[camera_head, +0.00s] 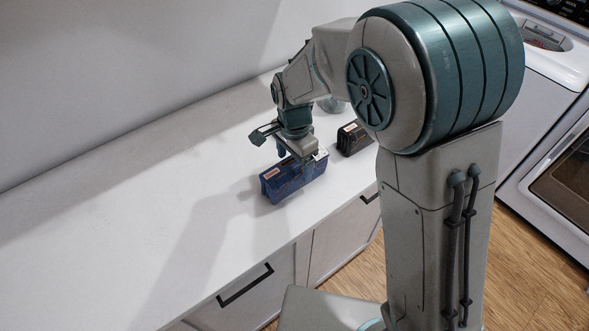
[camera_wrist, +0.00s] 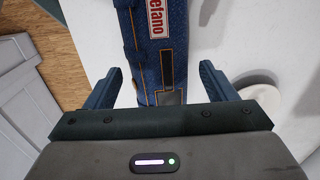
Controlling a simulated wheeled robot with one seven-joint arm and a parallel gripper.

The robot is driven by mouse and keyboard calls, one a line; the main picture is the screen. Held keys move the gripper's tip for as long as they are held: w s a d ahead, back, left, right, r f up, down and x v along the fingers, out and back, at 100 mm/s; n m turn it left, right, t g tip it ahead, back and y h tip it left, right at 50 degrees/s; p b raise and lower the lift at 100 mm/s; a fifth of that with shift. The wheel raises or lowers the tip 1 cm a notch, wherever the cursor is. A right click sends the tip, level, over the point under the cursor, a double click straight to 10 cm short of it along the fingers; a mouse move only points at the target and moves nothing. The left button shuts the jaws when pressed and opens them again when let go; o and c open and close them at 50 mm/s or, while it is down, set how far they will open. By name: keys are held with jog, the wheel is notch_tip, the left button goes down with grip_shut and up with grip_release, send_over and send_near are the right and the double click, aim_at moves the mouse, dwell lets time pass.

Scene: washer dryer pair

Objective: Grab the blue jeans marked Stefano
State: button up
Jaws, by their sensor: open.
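The blue jeans (camera_head: 283,184) lie folded in a compact bundle on the white counter. In the wrist view the jeans (camera_wrist: 148,50) carry a white label with red letters reading "efano", the rest cut off by the top edge. My gripper (camera_head: 297,160) is directly over the jeans in the head view. In the wrist view my gripper (camera_wrist: 160,82) is open, with one finger on each side of the jeans and a gap showing on both sides. I cannot tell how far down the fingers reach along the jeans.
A dark folded item (camera_head: 353,138) with a small pale label lies on the counter (camera_head: 120,210) to the right of the jeans. Part of a round grey object shows behind my arm. The counter's left side is clear. White appliances (camera_head: 548,60) stand at the right.

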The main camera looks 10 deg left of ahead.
jog(key=shift+f, duration=1.2)
jog(key=c, duration=1.4)
jog(key=shift+w+r, duration=0.1)
jog(key=shift+r, duration=0.1)
jog(key=shift+c, duration=0.2)
